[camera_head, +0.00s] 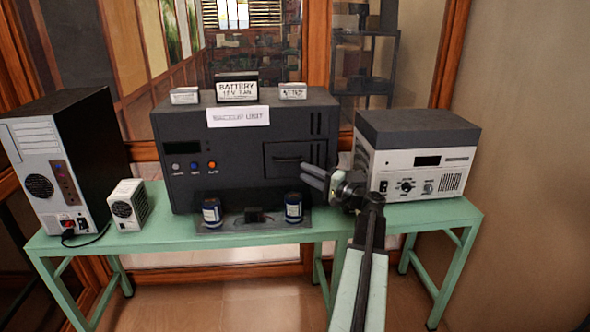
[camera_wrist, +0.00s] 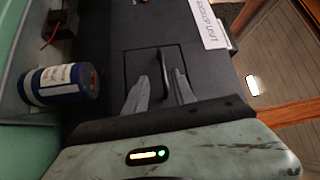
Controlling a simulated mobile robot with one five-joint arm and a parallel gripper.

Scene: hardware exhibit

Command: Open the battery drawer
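The battery drawer (camera_head: 283,172) is a dark square panel at the right of the black backup unit's front. It looks flush with the front. Its dark bar handle (camera_head: 288,159) runs across the panel, and the handle (camera_wrist: 166,70) also shows in the wrist view. My gripper (camera_head: 308,176) is in front of the drawer's right side. In the wrist view my gripper (camera_wrist: 160,82) is open, with its two grey fingers apart and the handle appearing between them. I cannot tell whether the fingers touch it.
Blue cylinders (camera_head: 212,212) (camera_head: 293,208) stand on a dark tray before the unit on the green table (camera_head: 140,238). A grey-white device (camera_head: 417,165) stands right; a computer tower (camera_head: 62,170) and small white box (camera_head: 128,205) stand left. Small boxes (camera_head: 237,88) sit on top.

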